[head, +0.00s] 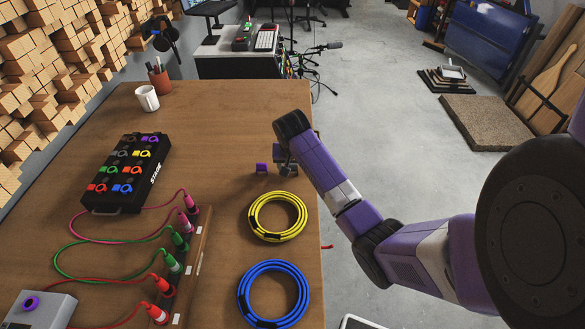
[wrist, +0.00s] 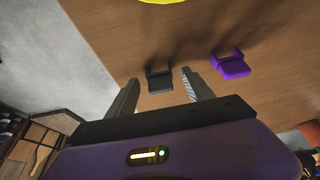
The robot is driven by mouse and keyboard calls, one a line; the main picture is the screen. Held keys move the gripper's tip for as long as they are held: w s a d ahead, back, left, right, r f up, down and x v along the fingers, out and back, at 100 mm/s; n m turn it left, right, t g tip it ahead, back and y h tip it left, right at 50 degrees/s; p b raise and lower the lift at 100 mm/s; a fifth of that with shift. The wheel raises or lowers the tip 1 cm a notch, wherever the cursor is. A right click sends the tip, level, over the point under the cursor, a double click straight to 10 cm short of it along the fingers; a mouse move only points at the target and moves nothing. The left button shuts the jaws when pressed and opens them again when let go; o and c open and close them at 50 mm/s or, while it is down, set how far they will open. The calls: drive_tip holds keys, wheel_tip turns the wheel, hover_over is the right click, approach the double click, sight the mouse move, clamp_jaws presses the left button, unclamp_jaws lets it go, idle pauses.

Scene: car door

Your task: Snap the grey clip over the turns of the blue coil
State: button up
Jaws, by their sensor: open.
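The blue coil (head: 243,295) lies flat on the wooden table near its right edge, at the bottom of the head view. A dark grey clip (wrist: 159,79) stands on the table in the wrist view, roughly in line with the gap between my fingers. My gripper (wrist: 160,77) is open, pointing down at the table, and no object is held in it. In the head view my gripper (head: 286,166) is beyond the yellow coil, near the right table edge. There the wrist hides most of the grey clip.
A purple clip (head: 262,168) stands just left of my gripper; it also shows in the wrist view (wrist: 230,64). A yellow coil (head: 254,218) lies between my gripper and the blue coil. A black box (head: 128,172) and plugged cables occupy the left. The table's middle is clear.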

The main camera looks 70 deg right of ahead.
drive_tip(key=shift+d+f, duration=0.1)
drive_tip(key=shift+f, duration=0.15)
clamp_jaws()
drive_tip(key=shift+w+r, duration=0.1)
drive_tip(key=shift+r, duration=0.05)
